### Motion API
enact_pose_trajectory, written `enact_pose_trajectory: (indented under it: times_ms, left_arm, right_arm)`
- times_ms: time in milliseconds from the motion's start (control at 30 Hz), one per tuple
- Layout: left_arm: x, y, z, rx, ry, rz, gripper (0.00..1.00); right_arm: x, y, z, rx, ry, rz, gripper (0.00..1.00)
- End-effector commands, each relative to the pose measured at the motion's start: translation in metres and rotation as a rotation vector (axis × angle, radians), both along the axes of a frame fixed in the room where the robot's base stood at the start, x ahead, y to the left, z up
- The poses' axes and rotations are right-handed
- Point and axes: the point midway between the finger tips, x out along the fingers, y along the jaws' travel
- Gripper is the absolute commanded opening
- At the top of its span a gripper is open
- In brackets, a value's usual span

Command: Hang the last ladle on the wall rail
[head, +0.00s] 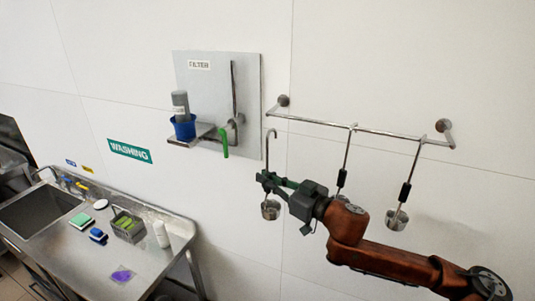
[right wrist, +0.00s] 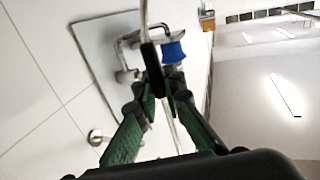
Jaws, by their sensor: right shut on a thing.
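My right gripper (head: 270,181) is shut on the handle of a metal ladle (head: 267,153). This ladle is upright, with its hooked end at the top and its small cup below the fingers. In the head view the hook shows just below the left end of the wall rail (head: 320,123), and a gap shows between them. Two other ladles hang from the rail, a middle one (head: 348,152) partly hidden by my arm and a right one (head: 404,191). In the right wrist view the held ladle's black grip (right wrist: 150,57) shows at the fingertips (right wrist: 160,88). My left gripper is out of view.
A grey filter panel (head: 203,82) with a shelf, a blue cup (head: 184,131) and a green-handled tool (head: 224,143) is left of the rail. A steel sink counter (head: 75,262) with sponges and a caddy (head: 128,230) stands lower left. The rail between the hung ladles is clear.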

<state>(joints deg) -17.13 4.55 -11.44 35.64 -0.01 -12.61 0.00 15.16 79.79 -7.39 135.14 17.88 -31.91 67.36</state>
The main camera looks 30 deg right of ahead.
Motion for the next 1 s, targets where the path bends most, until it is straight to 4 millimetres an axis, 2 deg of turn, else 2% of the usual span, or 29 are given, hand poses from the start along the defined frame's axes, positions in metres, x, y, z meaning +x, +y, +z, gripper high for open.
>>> enact_pose_trajectory:
  times_ms: [33,100,200,467,1000]
  left_arm:
    - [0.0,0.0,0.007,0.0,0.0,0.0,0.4]
    - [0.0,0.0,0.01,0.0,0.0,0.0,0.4]
    - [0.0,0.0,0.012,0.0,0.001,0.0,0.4]
    - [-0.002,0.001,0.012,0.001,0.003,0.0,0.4]
    - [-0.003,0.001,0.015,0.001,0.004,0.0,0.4]
  right_arm:
    - [-0.002,0.001,0.022,-0.007,-0.005,-0.004,0.0]
    - [-0.003,0.001,0.037,-0.003,-0.002,-0.01,0.0]
    - [-0.004,0.001,0.049,-0.003,-0.001,-0.015,0.0]
    - [0.001,-0.007,0.052,-0.001,0.002,-0.02,0.0]
    - [0.028,-0.038,0.053,0.0,0.001,-0.02,0.0]
